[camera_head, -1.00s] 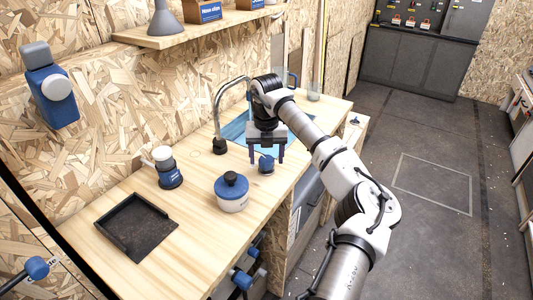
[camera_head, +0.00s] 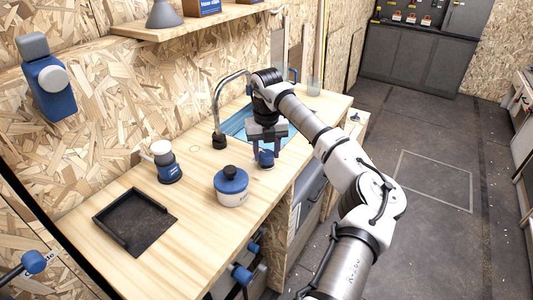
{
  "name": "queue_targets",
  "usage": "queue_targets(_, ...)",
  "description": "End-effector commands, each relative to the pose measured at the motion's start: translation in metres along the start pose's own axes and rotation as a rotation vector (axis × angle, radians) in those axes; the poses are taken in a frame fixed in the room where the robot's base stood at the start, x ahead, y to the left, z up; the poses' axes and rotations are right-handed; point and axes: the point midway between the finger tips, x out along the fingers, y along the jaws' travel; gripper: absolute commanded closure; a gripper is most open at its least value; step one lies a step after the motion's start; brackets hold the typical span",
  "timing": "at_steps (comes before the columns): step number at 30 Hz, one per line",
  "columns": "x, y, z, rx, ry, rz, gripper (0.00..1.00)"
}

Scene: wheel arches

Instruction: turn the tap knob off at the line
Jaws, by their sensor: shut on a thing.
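The curved metal tap (camera_head: 217,108) stands on a dark base at the back of the wooden counter, beside the blue sink. The small blue tap knob (camera_head: 266,160) sits on the counter in front of the sink. My gripper (camera_head: 266,155) points down over the knob, with its fingers at the knob's sides, shut on it. The gripper partly covers the knob. The line is too small or hidden to make out.
A blue-and-white lidded pot (camera_head: 231,186) stands close to the left of the knob. A blue container with a white top (camera_head: 166,162) and a black tray (camera_head: 136,222) are further left. A clear glass (camera_head: 313,86) stands at the counter's far end. A shelf (camera_head: 190,27) runs above.

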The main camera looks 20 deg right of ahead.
Motion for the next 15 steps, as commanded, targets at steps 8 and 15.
queue_targets(8,-0.0005,-0.0005,0.0005,-0.157,-0.003,0.000,0.80)
queue_targets(15,-0.0010,-0.0003,0.0005,-0.160,-0.003,0.000,0.80)
